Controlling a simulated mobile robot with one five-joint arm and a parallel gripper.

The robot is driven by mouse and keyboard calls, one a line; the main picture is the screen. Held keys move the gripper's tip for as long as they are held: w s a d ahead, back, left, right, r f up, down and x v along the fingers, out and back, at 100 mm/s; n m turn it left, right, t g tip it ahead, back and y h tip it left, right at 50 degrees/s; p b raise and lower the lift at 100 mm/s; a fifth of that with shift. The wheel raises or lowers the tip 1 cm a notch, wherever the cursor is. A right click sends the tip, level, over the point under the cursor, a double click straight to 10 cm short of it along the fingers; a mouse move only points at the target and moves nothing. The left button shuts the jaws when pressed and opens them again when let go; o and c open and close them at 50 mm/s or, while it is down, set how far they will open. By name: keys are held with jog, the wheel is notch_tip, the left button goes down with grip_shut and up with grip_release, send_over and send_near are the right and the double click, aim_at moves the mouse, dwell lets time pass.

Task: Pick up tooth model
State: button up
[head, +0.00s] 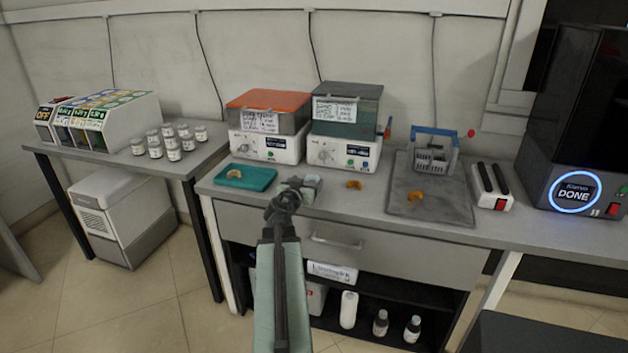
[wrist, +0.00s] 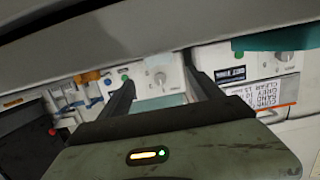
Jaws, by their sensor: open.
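Three orange, curved tooth models are in the head view. One tooth model (head: 234,173) lies in a teal tray (head: 262,178), another (head: 354,185) lies on the bare bench top, and a third (head: 415,196) lies on a grey mat (head: 445,207). My gripper (head: 302,184) is over the front of the bench, between the tray and the middle model. In the wrist view my gripper (wrist: 158,72) is open, with nothing seen between its fingers. An orange piece (wrist: 88,77), likely the middle model, shows left of the fingers there.
Two machines with orange (head: 268,112) and dark green (head: 345,112) tops stand behind. A blue-handled rack (head: 434,152) stands on the mat. A black machine (head: 575,120) reading DONE is at right. White jars (head: 173,142) stand on the left table.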

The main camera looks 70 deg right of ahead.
aim_at(313, 176)
jog(key=d, duration=0.2)
jog(key=d+f+b, duration=0.1)
jog(key=d, duration=0.1)
jog(key=d+f, duration=0.1)
jog(key=d, duration=0.1)
jog(key=shift+w+d+b, duration=0.3)
jog(key=shift+d, duration=0.05)
jog(key=shift+r, duration=0.15)
jog(key=shift+a, duration=0.1)
jog(key=c, duration=1.4)
